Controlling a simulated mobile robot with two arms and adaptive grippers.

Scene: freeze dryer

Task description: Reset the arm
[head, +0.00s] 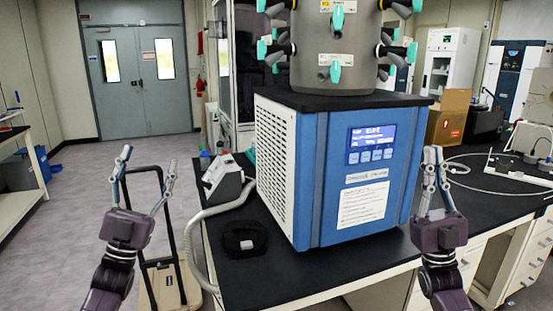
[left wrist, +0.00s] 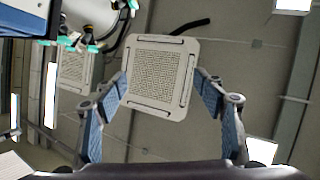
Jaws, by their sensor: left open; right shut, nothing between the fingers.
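My left gripper (head: 146,180) is raised at the left in the head view, in front of the bench's left end. Its fingers are spread and nothing is between them. The left wrist view also shows its open fingers (left wrist: 165,92), with the ceiling behind them. My right gripper (head: 432,160) is raised in front of the bench, right of the blue freeze dryer (head: 320,170). Its fingers are together and hold nothing. Both grippers point upward in the head view. The freeze dryer stands on the black bench between them, its screen lit.
A steel chamber (head: 335,50) with several teal-handled valves sits on the freeze dryer. A grey hose (head: 200,240) hangs at the bench's left edge beside a trolley (head: 160,285). A cardboard box (head: 447,117) stands behind on the right. Floor at the left is largely clear.

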